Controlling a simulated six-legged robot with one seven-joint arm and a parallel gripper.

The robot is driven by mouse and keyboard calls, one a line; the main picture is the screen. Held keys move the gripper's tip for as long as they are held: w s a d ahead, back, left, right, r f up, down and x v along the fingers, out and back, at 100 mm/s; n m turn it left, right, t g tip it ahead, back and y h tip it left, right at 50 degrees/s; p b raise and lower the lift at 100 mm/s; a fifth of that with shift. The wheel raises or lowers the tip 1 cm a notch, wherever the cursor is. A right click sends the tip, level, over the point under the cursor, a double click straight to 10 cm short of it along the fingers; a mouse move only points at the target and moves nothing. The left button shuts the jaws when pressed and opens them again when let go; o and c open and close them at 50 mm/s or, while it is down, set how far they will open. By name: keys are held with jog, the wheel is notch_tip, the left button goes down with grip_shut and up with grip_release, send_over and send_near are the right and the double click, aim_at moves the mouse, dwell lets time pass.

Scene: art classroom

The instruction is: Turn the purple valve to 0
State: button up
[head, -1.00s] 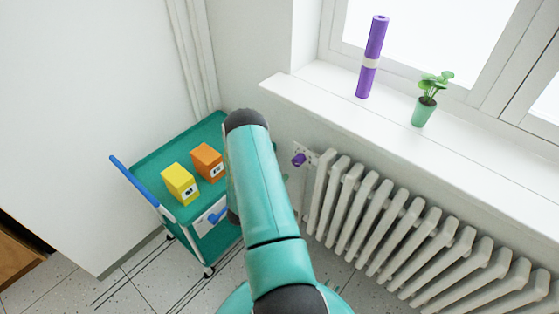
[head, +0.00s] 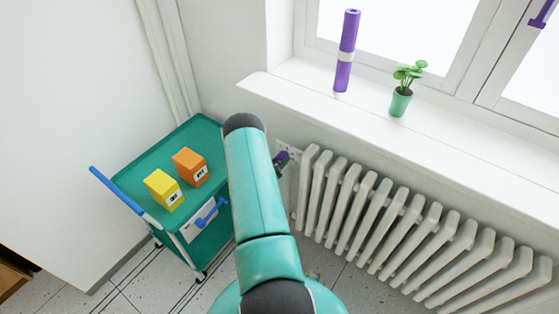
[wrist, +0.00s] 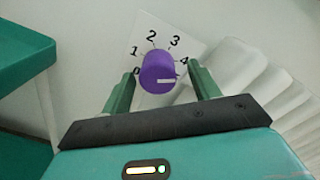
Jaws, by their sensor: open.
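The purple valve (wrist: 158,72) is a round knob on a white dial plate (wrist: 185,42) numbered 0 to 4, centred in the wrist view. Its white pointer mark lies on the right side of its face, turned toward the 4 side and away from the 0 at left. My gripper (wrist: 160,88) is open, with one green finger on each side of the knob. I cannot tell whether the fingers touch it. In the head view the purple valve (head: 281,158) is a small shape at the radiator's left end, partly hidden by my gripper and arm.
A white radiator (head: 400,220) stands right of the valve, under a sill with a purple roll (head: 346,50) and a potted plant (head: 402,95). A teal cart (head: 140,180) with yellow (head: 163,190) and orange (head: 190,167) boxes stands close on the left.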

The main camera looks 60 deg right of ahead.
jog(key=shift+d, duration=0.75)
jog(key=c, duration=1)
